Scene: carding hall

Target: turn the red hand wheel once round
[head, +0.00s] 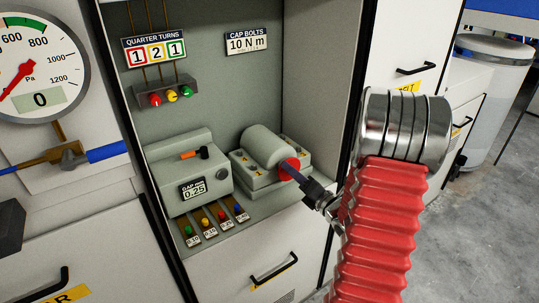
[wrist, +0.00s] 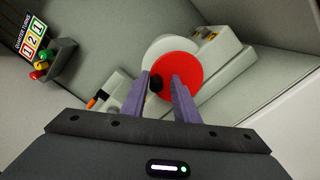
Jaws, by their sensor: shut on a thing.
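The red hand wheel (head: 290,162) sits on the front end of a rounded grey housing (head: 263,146) inside the open cabinet. In the wrist view it is a red disc (wrist: 187,72) with a small black knob (wrist: 156,83) near its left edge. My gripper (head: 287,168) reaches in from the right in the head view and covers part of the wheel. In the wrist view the fingers of my gripper (wrist: 159,80) are on either side of the black knob, shut on it. The knob is hidden in the head view.
A grey box with a 0.25 gap display (head: 193,188) stands left of the housing. Coloured-handled gauges (head: 213,220) lie in front of it. A quarter-turns sign reading 1 2 1 (head: 154,49) hangs above red, yellow and green knobs (head: 172,95). Cabinet walls bound the space.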

